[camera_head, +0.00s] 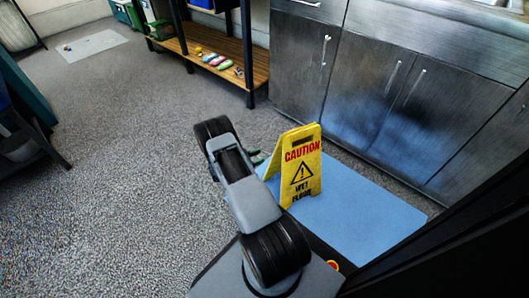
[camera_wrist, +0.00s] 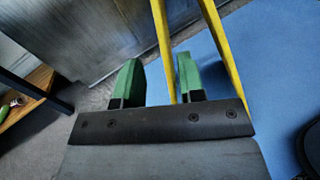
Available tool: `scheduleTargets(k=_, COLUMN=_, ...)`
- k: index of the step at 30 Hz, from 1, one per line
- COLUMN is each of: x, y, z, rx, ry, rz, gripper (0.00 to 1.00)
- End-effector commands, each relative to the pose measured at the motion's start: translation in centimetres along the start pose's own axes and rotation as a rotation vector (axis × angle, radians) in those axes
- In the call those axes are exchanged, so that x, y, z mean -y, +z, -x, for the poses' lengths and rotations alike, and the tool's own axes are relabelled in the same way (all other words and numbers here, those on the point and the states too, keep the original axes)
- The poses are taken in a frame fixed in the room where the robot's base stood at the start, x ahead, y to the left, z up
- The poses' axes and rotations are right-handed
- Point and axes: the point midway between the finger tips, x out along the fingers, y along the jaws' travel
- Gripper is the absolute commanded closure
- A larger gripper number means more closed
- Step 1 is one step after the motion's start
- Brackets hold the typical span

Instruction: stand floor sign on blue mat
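The yellow floor sign (camera_head: 302,170), marked "CAUTION", stands upright with its legs spread on the blue mat (camera_head: 380,213), towards the mat's left side. My gripper (camera_head: 256,158) is low beside the sign's left side, partly hidden by my arm. In the wrist view my gripper (camera_wrist: 157,62) has its two green fingers apart. One yellow leg of the sign (camera_wrist: 163,45) shows in the gap between them, and the other leg passes to the right of the right finger. No finger clearly presses on the sign. The lower ends of the legs are hidden behind the gripper in the wrist view.
Metal cabinets (camera_head: 350,75) stand behind the mat. A wooden shelf (camera_head: 215,60) with small items stands at the back. A pale mat (camera_head: 92,46) lies at the far left. The grey carpet (camera_head: 110,180) at left is mostly clear.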

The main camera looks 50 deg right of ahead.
Motion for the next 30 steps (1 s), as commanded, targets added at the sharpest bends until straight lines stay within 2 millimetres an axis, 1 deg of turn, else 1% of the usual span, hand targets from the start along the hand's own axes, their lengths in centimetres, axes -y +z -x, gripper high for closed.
scheduleTargets(k=3, x=0.0, y=0.0, z=0.7, rx=0.0, ry=0.002, rz=0.0, gripper=0.64)
scheduleTargets(k=7, x=-0.1, y=0.4, z=1.0, rx=-0.006, ry=-0.007, rz=-0.007, gripper=0.64)
scheduleTargets(k=8, x=-0.2, y=0.7, z=1.1, rx=-0.011, ry=-0.014, rz=-0.014, gripper=0.64)
scheduleTargets(k=11, x=-0.8, y=2.8, z=1.9, rx=-0.051, ry=-0.06, rz=-0.056, gripper=0.64)
scheduleTargets(k=14, x=-1.3, y=6.5, z=3.4, rx=-0.13, ry=-0.143, rz=-0.132, gripper=0.64)
scheduleTargets(k=15, x=-1.3, y=8.2, z=4.2, rx=-0.173, ry=-0.184, rz=-0.17, gripper=0.64)
scheduleTargets(k=17, x=-1.0, y=10.8, z=5.6, rx=-0.247, ry=-0.249, rz=-0.23, gripper=0.64)
scheduleTargets(k=18, x=-0.7, y=12.5, z=6.7, rx=-0.301, ry=-0.293, rz=-0.272, gripper=0.64)
scheduleTargets(k=19, x=-0.4, y=13.8, z=7.5, rx=-0.342, ry=-0.325, rz=-0.302, gripper=0.64)
scheduleTargets(k=21, x=0.7, y=16.5, z=9.4, rx=-0.443, ry=-0.399, rz=-0.374, gripper=0.64)
scheduleTargets(k=23, x=1.7, y=18.7, z=11.0, rx=-0.534, ry=-0.46, rz=-0.436, gripper=0.64)
scheduleTargets(k=24, x=2.5, y=20.1, z=12.2, rx=-0.597, ry=-0.499, rz=-0.476, gripper=0.64)
scheduleTargets(k=27, x=4.6, y=23.2, z=15.1, rx=-0.762, ry=-0.596, rz=-0.575, gripper=0.64)
scheduleTargets(k=30, x=6.9, y=25.9, z=17.8, rx=-0.926, ry=-0.686, rz=-0.664, gripper=0.64)
